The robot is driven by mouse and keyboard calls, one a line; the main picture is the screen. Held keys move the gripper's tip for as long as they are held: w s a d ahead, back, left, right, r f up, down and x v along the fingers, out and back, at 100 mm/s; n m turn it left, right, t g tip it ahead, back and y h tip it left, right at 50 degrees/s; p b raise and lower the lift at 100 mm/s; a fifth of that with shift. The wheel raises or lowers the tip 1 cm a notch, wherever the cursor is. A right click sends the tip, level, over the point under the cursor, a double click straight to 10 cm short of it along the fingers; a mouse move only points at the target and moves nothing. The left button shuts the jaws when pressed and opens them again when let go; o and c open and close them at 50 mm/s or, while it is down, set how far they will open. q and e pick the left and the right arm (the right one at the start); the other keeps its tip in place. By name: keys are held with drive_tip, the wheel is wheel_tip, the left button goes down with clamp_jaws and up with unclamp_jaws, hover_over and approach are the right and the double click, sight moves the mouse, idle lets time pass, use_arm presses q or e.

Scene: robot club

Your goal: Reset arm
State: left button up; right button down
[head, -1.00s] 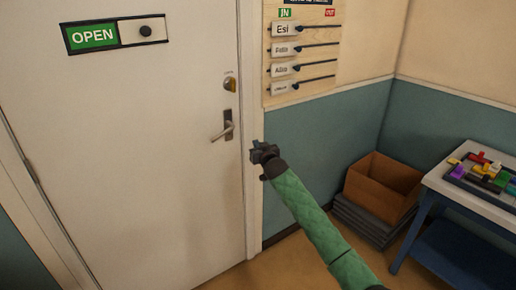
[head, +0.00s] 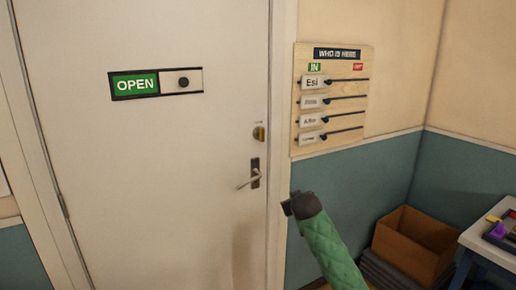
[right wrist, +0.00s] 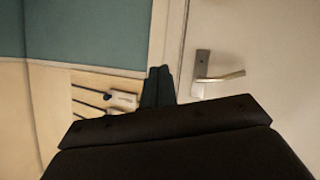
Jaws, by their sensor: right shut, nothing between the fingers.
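My right arm, in a green quilted sleeve, comes up from the bottom of the head view. My right gripper (head: 289,205) is at its end, in front of the wall beside the door frame, below the name board. In the right wrist view its fingers (right wrist: 158,86) are together and empty. The fingers are apart from the door handle (head: 254,177), which also shows in the right wrist view (right wrist: 217,76). My left gripper is not in view.
A white door (head: 190,190) carries an OPEN slider sign (head: 136,84). A wooden name board (head: 357,78) with several sliders hangs right of the frame. A cardboard box (head: 411,243) on a dark stack and a table (head: 484,240) stand at right.

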drive_tip(key=s+d+f+g, duration=0.1)
drive_tip(key=s+f+g, duration=0.2)
drive_tip(key=s+f, duration=0.8)
drive_tip(key=s+d+f+m+g, duration=0.1)
drive_tip(key=s+f+g, duration=0.3)
drive_tip(key=s+f, duration=0.7)
drive_tip(key=s+f+m+g, duration=0.1)
drive_tip(key=s+f+g, duration=0.3)
drive_tip(key=s, duration=3.5)
wheel_tip(320, 180, down, 8)
drive_tip(key=shift+d+r+y, duration=0.1)
drive_tip(key=shift+d+y, duration=0.3)
